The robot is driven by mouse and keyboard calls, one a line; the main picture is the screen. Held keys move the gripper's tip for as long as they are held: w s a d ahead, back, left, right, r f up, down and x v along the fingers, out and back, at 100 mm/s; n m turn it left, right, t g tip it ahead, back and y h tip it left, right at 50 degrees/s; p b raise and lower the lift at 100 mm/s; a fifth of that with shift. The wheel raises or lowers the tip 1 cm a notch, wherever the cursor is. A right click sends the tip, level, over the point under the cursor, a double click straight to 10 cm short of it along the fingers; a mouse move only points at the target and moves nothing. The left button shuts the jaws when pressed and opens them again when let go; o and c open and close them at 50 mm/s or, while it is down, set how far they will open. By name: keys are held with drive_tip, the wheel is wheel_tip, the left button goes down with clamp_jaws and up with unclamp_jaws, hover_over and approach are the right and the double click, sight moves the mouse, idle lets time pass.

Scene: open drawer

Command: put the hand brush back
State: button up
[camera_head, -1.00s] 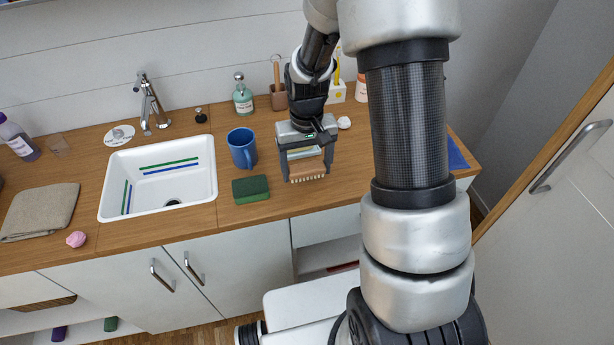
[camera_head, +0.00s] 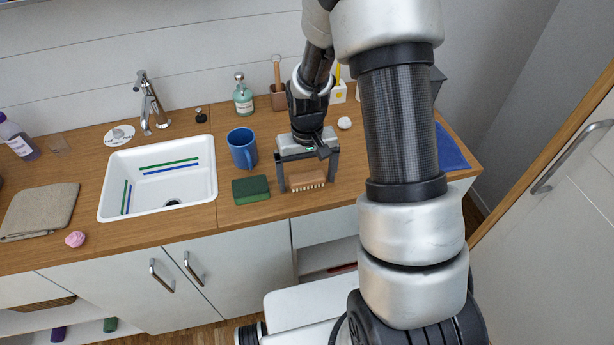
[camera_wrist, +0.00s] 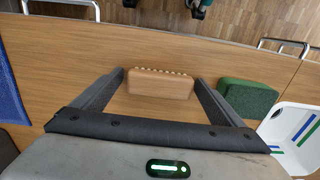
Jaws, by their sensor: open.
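The hand brush (camera_head: 307,180) has a wooden back and pale bristles. It lies on the wooden counter near its front edge, right of the green sponge. In the wrist view the brush (camera_wrist: 160,83) lies between and just beyond the fingertips, with its bristles towards the counter's front edge. My gripper (camera_head: 309,184) is open around the brush, with one finger at each side. In the wrist view my gripper (camera_wrist: 158,76) shows gaps between both fingers and the brush. An open drawer (camera_head: 327,258) shows below the counter under the brush, partly hidden by my body.
A green sponge (camera_head: 251,190) and a blue mug (camera_head: 242,148) stand left of my gripper. The white sink (camera_head: 160,180) is farther left. A white round object (camera_head: 344,123) and a blue cloth (camera_head: 450,150) lie to the right. Bare counter lies right of the brush.

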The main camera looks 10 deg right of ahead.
wheel_tip(320, 180, up, 12)
drive_tip(key=p, duration=0.1)
wheel_tip(320, 180, up, 11)
drive_tip(key=t, duration=0.2)
hover_over(307, 177)
drive_tip(key=s, duration=0.5)
drive_tip(key=s+r+t, duration=0.3)
drive_tip(key=s+r, duration=0.5)
drive_tip(key=s, duration=0.5)
drive_tip(key=shift+s+r+t, duration=0.15)
drive_tip(key=shift+r+t, duration=0.25)
drive_tip(key=shift+w+r+g+p, duration=0.25)
drive_tip(key=shift+r+g+p, duration=0.5)
drive_tip(key=shift+p, duration=1.4)
